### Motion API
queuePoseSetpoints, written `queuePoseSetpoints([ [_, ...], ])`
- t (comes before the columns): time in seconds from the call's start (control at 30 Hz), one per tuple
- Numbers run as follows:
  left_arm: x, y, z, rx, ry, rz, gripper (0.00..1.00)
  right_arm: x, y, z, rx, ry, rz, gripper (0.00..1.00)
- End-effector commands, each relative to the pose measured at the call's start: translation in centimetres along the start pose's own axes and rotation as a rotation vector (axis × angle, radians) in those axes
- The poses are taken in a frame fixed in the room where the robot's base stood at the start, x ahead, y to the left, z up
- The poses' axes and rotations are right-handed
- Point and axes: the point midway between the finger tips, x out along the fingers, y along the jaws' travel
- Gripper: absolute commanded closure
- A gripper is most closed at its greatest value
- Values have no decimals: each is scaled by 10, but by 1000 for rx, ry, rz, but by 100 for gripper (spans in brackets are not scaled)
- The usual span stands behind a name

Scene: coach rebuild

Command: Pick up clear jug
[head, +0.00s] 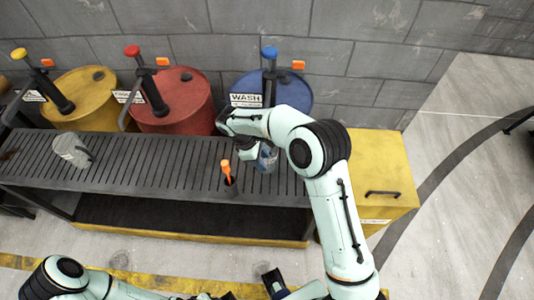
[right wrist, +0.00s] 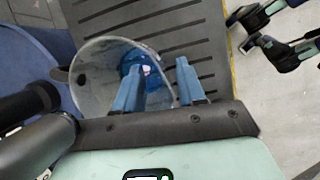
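The clear jug (head: 267,160) stands on the slatted bench, partly hidden behind my right gripper (head: 248,150) in the head view. In the right wrist view the clear jug (right wrist: 92,75) is a see-through vessel with something blue in it. The two blue fingers of my right gripper (right wrist: 158,82) are apart. One finger overlaps the jug and the other is to the right of its wall; I cannot tell whether either touches it. My left gripper is only partly visible at the bottom edge of the head view, away from the bench, and its finger opening is unclear.
The slatted bench (head: 130,163) holds a pale grey container (head: 72,150) at left and an orange-handled tool in a dark holder (head: 230,186). Yellow (head: 85,100), red (head: 175,105) and blue (head: 297,92) drums with pumps stand behind. A yellow cabinet (head: 385,170) is at right.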

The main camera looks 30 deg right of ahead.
Motion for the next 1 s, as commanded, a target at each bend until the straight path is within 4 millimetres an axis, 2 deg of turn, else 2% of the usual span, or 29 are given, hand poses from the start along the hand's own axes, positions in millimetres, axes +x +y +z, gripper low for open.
queuePoseSetpoints([
  [0.1,0,0,0,0,0,0,57,0,0,0,0,0,0,60],
  [0.17,0,0,0,0,0,0,57,0,0,0,0,0,0,80],
  [0.2,0,0,0,0,0,0,57,0,0,0,0,0,0,93],
  [0.23,0,0,0,0,0,0,57,0,0,0,0,0,0,100],
  [0.77,0,0,0,0,0,0,57,-4,0,-2,0,1,1,100],
  [1.0,-2,1,0,0,1,0,57,-17,-1,-7,-1,2,1,100],
])
